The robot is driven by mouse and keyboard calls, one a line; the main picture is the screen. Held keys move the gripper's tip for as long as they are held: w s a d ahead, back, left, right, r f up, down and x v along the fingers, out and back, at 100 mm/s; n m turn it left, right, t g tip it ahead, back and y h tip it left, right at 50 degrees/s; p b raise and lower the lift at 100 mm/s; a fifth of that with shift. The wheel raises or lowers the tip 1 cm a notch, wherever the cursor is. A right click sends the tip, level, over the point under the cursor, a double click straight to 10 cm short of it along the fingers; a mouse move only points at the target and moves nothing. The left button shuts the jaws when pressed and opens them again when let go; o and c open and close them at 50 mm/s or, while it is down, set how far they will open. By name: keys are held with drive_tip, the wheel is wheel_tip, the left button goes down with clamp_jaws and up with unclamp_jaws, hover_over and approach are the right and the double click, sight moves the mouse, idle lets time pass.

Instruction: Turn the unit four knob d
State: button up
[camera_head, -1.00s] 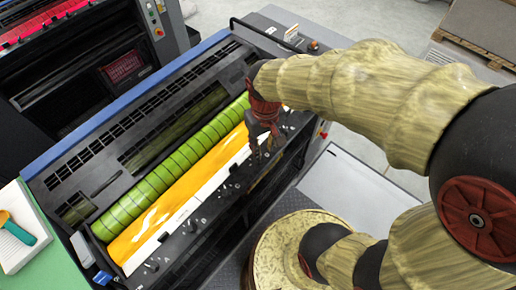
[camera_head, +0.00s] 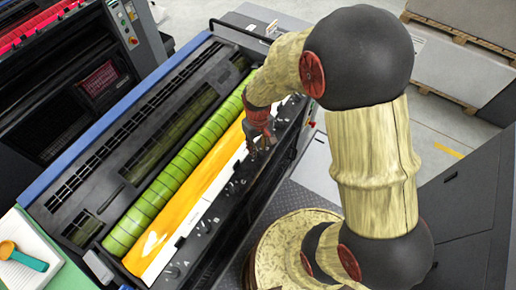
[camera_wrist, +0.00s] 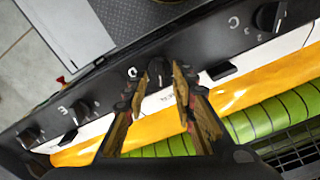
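The ink unit's black rail (camera_head: 200,232) carries a row of small black knobs with pale letter marks. In the wrist view, one black knob (camera_wrist: 158,70) sits between my fingertips, with a rounded mark like a D or O to its left. My gripper (camera_wrist: 156,80) is open, with a finger on each side of that knob and gaps showing. I cannot tell whether the tips are level with the knob or above it. In the head view my gripper (camera_head: 262,146) is over the far part of the rail and hides the knob there.
Other knobs stand along the rail, one marked C (camera_wrist: 268,16) to the right and one at the left (camera_wrist: 80,112). A green roller (camera_head: 160,190) and orange ink strip (camera_head: 195,195) run alongside. A teal-handled scoop (camera_head: 22,256) lies at the lower left.

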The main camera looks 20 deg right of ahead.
drive_tip(key=shift+f, duration=0.6)
drive_tip(key=c, duration=0.4)
clamp_jaws()
